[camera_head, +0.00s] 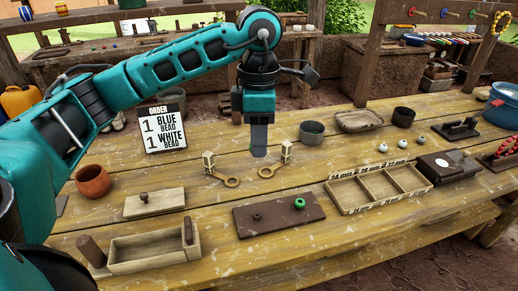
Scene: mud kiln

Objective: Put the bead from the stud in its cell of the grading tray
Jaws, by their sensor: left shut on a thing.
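My left gripper (259,136) hangs with fingers down above the middle of the table. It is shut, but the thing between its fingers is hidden. A dark board (278,224) lies below and to its right, with a green bead (300,203) and a dark stud or knob (257,215) on it. The wooden grading tray (345,208) lies to the right, with three cells that look empty and size labels in mm on its back edge. My right gripper is out of view.
Two ring gauges (230,182) lie below the gripper. Three small beads (383,147) sit behind the tray. A lidded board (154,203), an open wooden box (150,252) and a clay pot (93,181) are at left. An order card (164,128) stands behind.

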